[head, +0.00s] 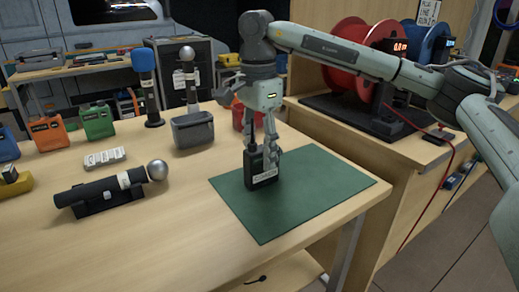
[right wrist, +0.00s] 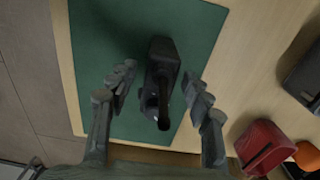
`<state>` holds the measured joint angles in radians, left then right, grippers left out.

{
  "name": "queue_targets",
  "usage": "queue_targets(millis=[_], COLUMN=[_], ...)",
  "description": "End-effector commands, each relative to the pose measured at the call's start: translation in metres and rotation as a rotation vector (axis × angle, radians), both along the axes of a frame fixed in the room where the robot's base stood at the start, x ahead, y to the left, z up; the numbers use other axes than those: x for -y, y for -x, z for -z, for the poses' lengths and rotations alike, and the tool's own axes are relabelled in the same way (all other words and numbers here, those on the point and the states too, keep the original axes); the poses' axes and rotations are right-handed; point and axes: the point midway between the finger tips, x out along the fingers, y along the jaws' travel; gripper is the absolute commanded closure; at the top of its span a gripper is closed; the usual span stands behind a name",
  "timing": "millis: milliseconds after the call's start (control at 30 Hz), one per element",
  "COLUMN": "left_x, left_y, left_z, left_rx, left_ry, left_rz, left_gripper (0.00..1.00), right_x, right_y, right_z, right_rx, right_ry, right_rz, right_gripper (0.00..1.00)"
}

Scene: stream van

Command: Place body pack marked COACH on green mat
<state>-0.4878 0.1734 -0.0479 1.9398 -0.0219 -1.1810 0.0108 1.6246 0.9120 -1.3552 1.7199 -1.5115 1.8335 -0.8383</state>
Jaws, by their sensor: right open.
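A black body pack (head: 262,171) with a white label stands upright on the green mat (head: 315,195), near its left side; the label is too small to read surely. In the right wrist view the pack (right wrist: 162,65) stands on the mat (right wrist: 100,40), between my right gripper's spread fingers. My right gripper (head: 262,145) is open, pointing down over the pack's top, with a gap to the pack on each side in the right wrist view (right wrist: 158,92). My left gripper is not in view.
A red pack (head: 238,118) and grey bin (head: 193,130) stand behind the mat. Several coloured packs, including green (head: 98,121) and orange (head: 48,133), stand at the left. A microphone (head: 105,190) lies on a cradle at the front. Cable reels (head: 345,55) stand on the right bench.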

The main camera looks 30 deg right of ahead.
Motion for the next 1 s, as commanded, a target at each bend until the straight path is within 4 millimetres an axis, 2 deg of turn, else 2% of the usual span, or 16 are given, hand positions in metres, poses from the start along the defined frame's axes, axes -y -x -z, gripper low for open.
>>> queue_targets(millis=[167,267,700,800,1000], left_x=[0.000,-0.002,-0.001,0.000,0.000], left_y=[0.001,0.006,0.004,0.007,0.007], left_z=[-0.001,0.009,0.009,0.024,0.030], left_rx=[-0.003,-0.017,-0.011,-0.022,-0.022], left_ry=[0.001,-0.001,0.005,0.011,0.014], left_rz=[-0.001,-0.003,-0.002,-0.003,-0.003], left_gripper=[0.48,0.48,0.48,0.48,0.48], right_x=[0.000,-0.001,-0.002,-0.002,-0.002], right_y=[0.000,-0.001,0.000,0.000,0.000], right_z=[-0.004,-0.015,-0.107,-0.117,-0.124], right_rx=[0.001,0.004,0.003,0.002,0.000], right_ry=[0.000,-0.001,0.001,0.001,0.000], right_rz=[0.000,0.000,0.000,0.000,-0.001], right_gripper=[0.50,0.50,0.50,0.50,0.50])
